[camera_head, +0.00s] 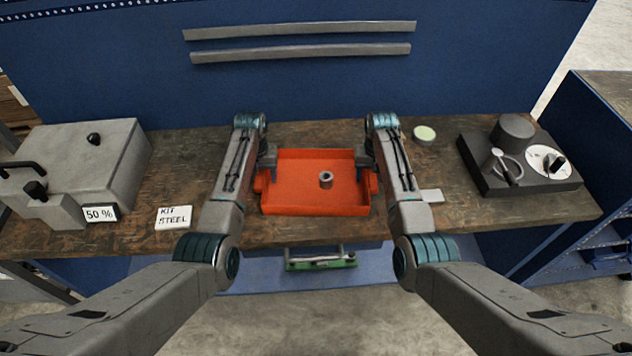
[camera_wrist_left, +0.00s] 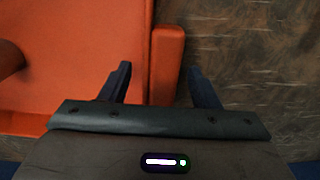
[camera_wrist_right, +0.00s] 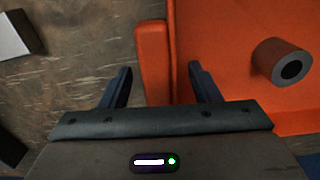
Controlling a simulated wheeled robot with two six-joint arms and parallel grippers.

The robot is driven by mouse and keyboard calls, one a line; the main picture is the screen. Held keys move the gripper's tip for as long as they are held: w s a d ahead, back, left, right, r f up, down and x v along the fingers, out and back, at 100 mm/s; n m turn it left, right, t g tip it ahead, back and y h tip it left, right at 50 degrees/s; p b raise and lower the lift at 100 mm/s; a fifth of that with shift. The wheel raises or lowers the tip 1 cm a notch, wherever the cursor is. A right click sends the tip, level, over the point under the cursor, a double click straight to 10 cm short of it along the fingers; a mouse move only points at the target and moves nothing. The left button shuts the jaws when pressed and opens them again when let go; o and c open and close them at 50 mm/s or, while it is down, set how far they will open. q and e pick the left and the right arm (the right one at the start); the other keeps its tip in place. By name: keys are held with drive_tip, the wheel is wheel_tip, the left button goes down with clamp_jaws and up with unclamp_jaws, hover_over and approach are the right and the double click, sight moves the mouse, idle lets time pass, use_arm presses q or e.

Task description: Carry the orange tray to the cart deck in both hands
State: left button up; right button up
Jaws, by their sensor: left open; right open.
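The orange tray (camera_head: 316,207) sits on the wooden workbench in the head view, with a small grey hollow cylinder (camera_head: 326,179) inside it. My left gripper (camera_head: 267,166) is at the tray's left side. In the left wrist view its open fingers (camera_wrist_left: 160,85) straddle the tray's left side handle (camera_wrist_left: 167,62). My right gripper (camera_head: 367,166) is at the right side. In the right wrist view its open fingers (camera_wrist_right: 163,88) straddle the right side handle (camera_wrist_right: 153,62). Whether the fingers touch the handles cannot be told. The cart deck cannot be made out for sure.
A dark device with a dial (camera_head: 520,160) stands on the right. A pale round disc (camera_head: 424,133) and a small light block (camera_head: 432,195) lie right of the tray.

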use_arm(q)
drive_tip(key=shift+c, duration=0.3)
use_arm(e)
drive_tip(key=shift+c, duration=0.3)
use_arm(q)
drive_tip(key=shift+r, duration=0.1)
clamp_jaws()
use_arm(e)
clamp_jaws()
drive_tip(key=shift+r, duration=0.1)
use_arm(q)
drive_tip(key=shift+r, duration=0.15)
use_arm(e)
drive_tip(key=shift+r, duration=0.1)
